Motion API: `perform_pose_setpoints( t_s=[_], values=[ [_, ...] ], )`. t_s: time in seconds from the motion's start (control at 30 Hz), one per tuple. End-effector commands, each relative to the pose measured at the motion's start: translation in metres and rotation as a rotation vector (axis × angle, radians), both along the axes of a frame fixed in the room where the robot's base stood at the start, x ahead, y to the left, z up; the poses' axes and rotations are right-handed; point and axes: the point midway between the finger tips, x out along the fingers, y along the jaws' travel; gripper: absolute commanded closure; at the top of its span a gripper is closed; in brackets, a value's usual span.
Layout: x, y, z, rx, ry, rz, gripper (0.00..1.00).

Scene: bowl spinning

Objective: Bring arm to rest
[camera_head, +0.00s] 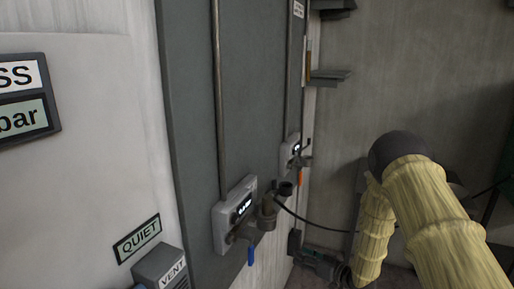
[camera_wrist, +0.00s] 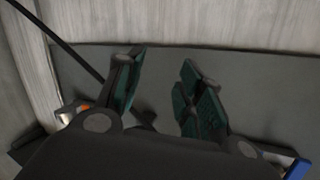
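My arm (camera_head: 430,215), in a yellow sleeve with a dark elbow, is at the right of the head view, bent with its end pointing down and left. My gripper (camera_head: 318,263) shows low in that view, below the grey panel's far end and partly cut off from clear sight. In the wrist view my gripper (camera_wrist: 160,92) has its two green-padded fingers apart, with nothing between them. A grey panel surface lies beyond the fingers, and they appear clear of it.
A grey wall panel (camera_head: 270,100) carries two display units, a nearer one (camera_head: 235,213) with a pipe fitting and blue handle (camera_head: 251,255), and a farther one (camera_head: 292,158) with an orange handle (camera_head: 300,178). A black cable (camera_head: 318,223) runs near my gripper. A VENT box (camera_head: 162,268) is at lower left.

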Motion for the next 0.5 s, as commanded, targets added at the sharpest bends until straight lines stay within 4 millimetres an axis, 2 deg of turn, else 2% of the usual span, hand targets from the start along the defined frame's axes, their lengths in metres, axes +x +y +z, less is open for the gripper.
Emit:
perform_pose_setpoints(
  t_s=[0.03, 0.2, 0.37, 0.5],
  values=[
    [-0.020, -0.002, -0.026, -0.023, 0.059, -0.048, 0.63],
    [-0.088, -0.011, -0.096, -0.121, 0.242, -0.187, 0.63],
    [-0.163, -0.021, -0.149, -0.220, 0.423, -0.286, 0.63],
    [-0.235, -0.030, -0.183, -0.311, 0.585, -0.347, 0.63]
  ],
)
